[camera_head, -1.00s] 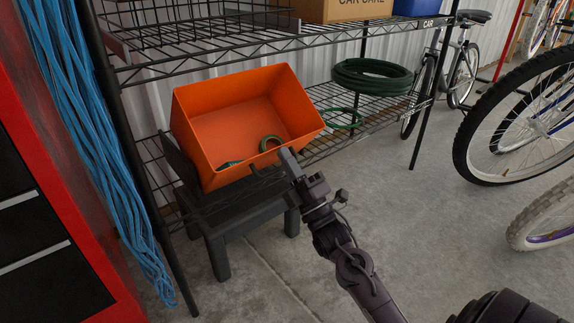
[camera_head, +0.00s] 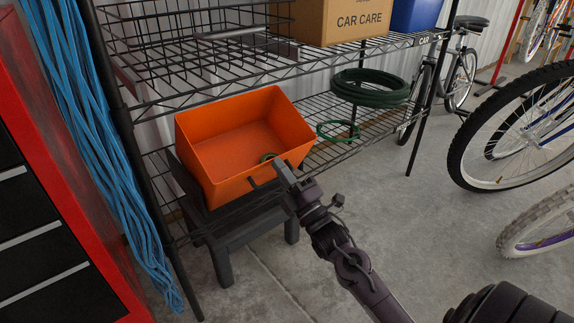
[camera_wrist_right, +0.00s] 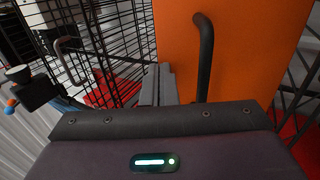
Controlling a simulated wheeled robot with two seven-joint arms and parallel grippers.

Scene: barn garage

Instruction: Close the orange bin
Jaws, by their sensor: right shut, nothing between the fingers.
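The orange bin (camera_head: 235,188) is an open-topped box tipped forward on a black stand (camera_head: 225,250) beside the wire shelf. I look into it from above. In the right wrist view my shut fingers (camera_wrist_right: 157,84) stand beside a dark bar handle (camera_wrist_right: 205,60) on the orange panel. I cannot tell whether they touch the bin. My left gripper is not in view.
A wire shelf (camera_head: 330,140) holds a coiled green hose (camera_head: 370,90), a cardboard box and a blue bin. A red tool cabinet (camera_head: 75,190) and hanging blue rope (camera_head: 95,150) are at the left. Bicycles stand at the right. The concrete floor (camera_head: 420,230) is clear between.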

